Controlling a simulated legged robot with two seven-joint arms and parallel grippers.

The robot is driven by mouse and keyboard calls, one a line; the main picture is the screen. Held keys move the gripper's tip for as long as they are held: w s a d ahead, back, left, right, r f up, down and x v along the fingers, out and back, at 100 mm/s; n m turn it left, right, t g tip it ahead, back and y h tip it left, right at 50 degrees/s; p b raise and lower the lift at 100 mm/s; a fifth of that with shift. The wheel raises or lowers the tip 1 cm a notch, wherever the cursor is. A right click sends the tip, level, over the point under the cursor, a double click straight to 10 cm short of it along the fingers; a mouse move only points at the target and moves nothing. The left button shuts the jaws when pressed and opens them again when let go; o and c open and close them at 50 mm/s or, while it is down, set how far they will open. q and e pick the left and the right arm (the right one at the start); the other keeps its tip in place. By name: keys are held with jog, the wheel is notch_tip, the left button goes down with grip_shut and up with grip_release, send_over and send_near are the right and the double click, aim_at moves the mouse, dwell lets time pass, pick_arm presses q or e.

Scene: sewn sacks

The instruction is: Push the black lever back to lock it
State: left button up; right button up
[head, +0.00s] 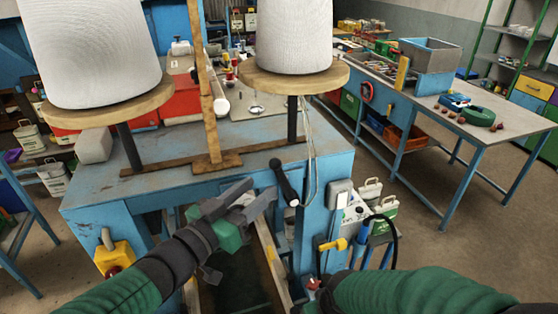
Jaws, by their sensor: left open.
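The black lever (284,180) sticks out at the front edge of the blue machine table, right of centre. It slants down toward me and ends in a pale round tip. My left gripper (256,203) is open and empty, just left of the lever and a little lower. A small gap seems to lie between its fingers and the lever, but I cannot tell the depth. My right arm (420,292) crosses the bottom right, and its gripper cannot be made out.
The blue table (100,196) carries two large white thread cones (92,50) (294,35) on round wooden discs, with a wooden post (207,90) between them. A yellow switch box (115,258) is at the left front. A grey control box (350,212) and yellow handle (334,245) sit right of the lever.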

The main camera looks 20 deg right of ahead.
aim_at(278, 166)
pick_arm(q)
jog(key=w+d, duration=0.2)
jog(key=w+d+p, duration=0.1)
jog(key=w, duration=0.1)
jog(key=w+d+p, duration=0.1)
jog(key=w+d, duration=0.1)
jog(key=w, duration=0.1)
jog(key=shift+d+f, duration=0.3)
jog(key=shift+w+d+p, duration=0.1)
jog(key=shift+d+p, duration=0.15)
jog(key=shift+p, duration=0.1)
jog(key=shift+s+d+r, duration=0.15)
jog(key=shift+s+d, duration=0.15)
jog(key=shift+s, duration=0.05)
jog(key=shift+w+d+f, duration=0.15)
jog(key=shift+w+f, duration=0.05)
jog(key=shift+w, duration=0.15)
jog(key=c, duration=0.5)
grip_shut()
pick_arm(e)
jog(key=r, duration=0.1)
jog(key=w+r, duration=0.1)
jog(key=shift+w+r, duration=0.15)
jog(key=shift+r, duration=0.25)
pick_arm(q)
jog(key=shift+r, duration=0.15)
